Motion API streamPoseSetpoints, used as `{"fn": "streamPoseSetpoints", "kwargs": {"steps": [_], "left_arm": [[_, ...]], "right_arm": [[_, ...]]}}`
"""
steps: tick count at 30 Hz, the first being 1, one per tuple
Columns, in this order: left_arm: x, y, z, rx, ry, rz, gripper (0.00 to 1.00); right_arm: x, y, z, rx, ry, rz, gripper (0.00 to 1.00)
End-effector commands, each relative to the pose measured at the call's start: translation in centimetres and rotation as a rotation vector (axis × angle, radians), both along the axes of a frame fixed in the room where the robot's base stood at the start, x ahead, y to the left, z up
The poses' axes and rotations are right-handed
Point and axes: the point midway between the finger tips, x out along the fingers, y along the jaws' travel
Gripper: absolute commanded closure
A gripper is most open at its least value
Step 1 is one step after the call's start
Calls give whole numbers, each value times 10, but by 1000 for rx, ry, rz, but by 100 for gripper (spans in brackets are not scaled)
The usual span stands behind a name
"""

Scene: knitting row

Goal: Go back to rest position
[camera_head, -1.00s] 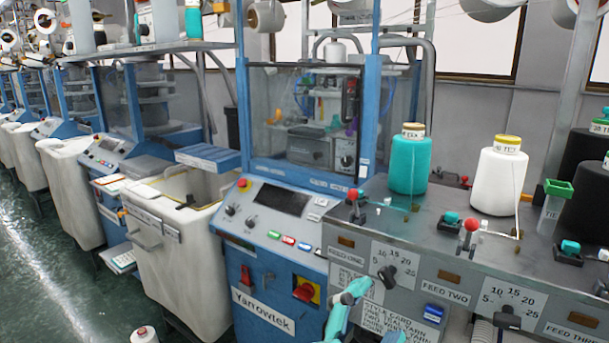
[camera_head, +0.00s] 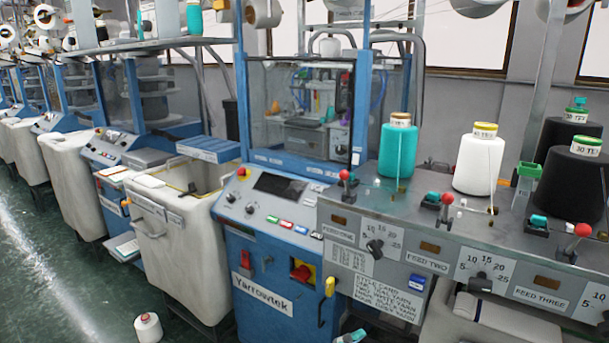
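My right gripper is not in view. The grey feed panel (camera_head: 345,232) carries the feed one dial (camera_head: 375,248) and the feed two dial (camera_head: 480,283).
A blue Yarrowtek machine (camera_head: 262,240) stands ahead, with a yellow-handled hook (camera_head: 328,287) at its side. Teal (camera_head: 397,152), white (camera_head: 476,165) and black (camera_head: 571,185) yarn cones stand on the panel top. A white cone (camera_head: 148,327) stands on the floor.

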Motion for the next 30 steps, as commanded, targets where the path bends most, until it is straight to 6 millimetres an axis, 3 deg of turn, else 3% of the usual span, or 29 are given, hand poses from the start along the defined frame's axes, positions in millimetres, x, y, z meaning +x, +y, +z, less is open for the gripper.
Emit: {"fn": "streamPoseSetpoints", "kwargs": {"steps": [4,7,12,15,18,21,25,30], "left_arm": [[0,0,-1,0,-1,0,60],[0,0,-1,0,-1,0,60],[0,0,-1,0,-1,0,60],[0,0,-1,0,-1,0,60],[0,0,-1,0,-1,0,60],[0,0,-1,0,-1,0,60],[0,0,-1,0,-1,0,60],[0,0,-1,0,0,0,60]], "right_arm": [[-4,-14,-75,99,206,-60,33],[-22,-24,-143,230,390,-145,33],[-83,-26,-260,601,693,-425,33],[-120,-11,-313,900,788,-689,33],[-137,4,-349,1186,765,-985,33],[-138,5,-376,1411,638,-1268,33],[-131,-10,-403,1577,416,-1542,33],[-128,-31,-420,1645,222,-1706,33]]}}
